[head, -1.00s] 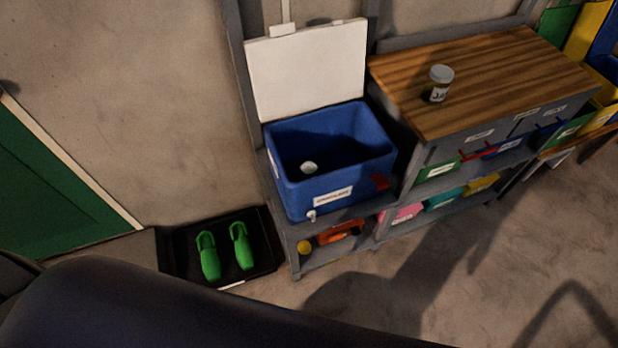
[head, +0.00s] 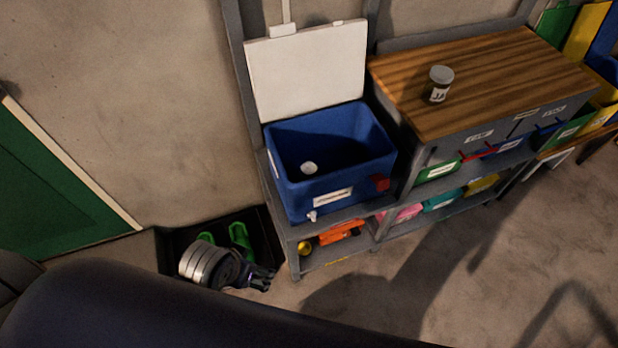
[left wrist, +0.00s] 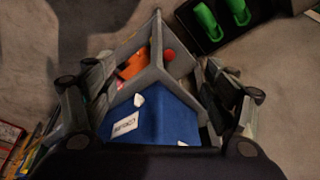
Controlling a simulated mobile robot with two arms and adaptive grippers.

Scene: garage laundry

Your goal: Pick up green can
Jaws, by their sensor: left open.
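I cannot make out a green can in either view. A small round pale top (head: 309,168) shows inside the open blue cooler (head: 330,195); the item's sides are too hidden to tell its colour. My left gripper (head: 262,280) is low, in front of the black tray and left of the shelf's foot, below the cooler. In the left wrist view its fingers (left wrist: 152,75) are spread wide with nothing held between them. The cooler (left wrist: 160,120) and the shelf show beyond them. My right gripper is in neither view.
A jar (head: 438,84) stands on the wooden top (head: 500,75). Green clogs (head: 240,236) sit in a black tray (head: 262,222), partly behind my left arm. An orange item (head: 341,233) lies on the lower shelf (head: 330,258). The floor at the right is clear.

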